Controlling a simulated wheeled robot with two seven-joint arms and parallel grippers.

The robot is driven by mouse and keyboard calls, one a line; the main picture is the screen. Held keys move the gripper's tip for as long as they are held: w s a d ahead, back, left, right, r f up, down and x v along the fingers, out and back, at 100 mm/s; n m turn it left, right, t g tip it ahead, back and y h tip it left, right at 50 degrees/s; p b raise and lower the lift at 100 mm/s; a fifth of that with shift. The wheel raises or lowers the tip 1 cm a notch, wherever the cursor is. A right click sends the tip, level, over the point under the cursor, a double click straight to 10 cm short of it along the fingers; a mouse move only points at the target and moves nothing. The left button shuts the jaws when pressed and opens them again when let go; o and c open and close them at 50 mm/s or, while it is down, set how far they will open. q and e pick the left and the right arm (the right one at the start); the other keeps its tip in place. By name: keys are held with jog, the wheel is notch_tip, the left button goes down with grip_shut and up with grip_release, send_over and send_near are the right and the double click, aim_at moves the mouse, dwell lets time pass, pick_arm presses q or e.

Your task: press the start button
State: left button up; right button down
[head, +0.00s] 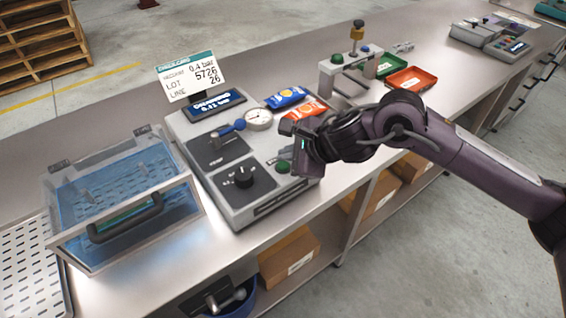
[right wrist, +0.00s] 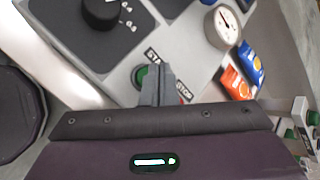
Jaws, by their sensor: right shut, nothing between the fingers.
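The machine's grey control panel (head: 225,205) stands on the steel bench. Its green start button (head: 283,167) is near the front right corner. In the right wrist view the green button (right wrist: 139,77) is partly hidden behind my fingers, beside a partly covered start label. A stop label (right wrist: 184,91) is on the other side of the fingers; its button is hidden. My right gripper (head: 286,150) is shut and empty, over the panel close to the start button. In the right wrist view its fingertips (right wrist: 157,72) overlap the button's edge; I cannot tell whether they touch. My left gripper is out of view.
Blue and orange packets (head: 286,97) lie behind. A clear-lidded water tank (head: 125,200) stands left. A display (head: 214,105) and a card (head: 191,76) rise at the back.

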aim_at(287, 167)
jog(key=shift+r, duration=0.15)
jog(key=shift+r+p, duration=1.3)
jog(key=shift+r, duration=1.1)
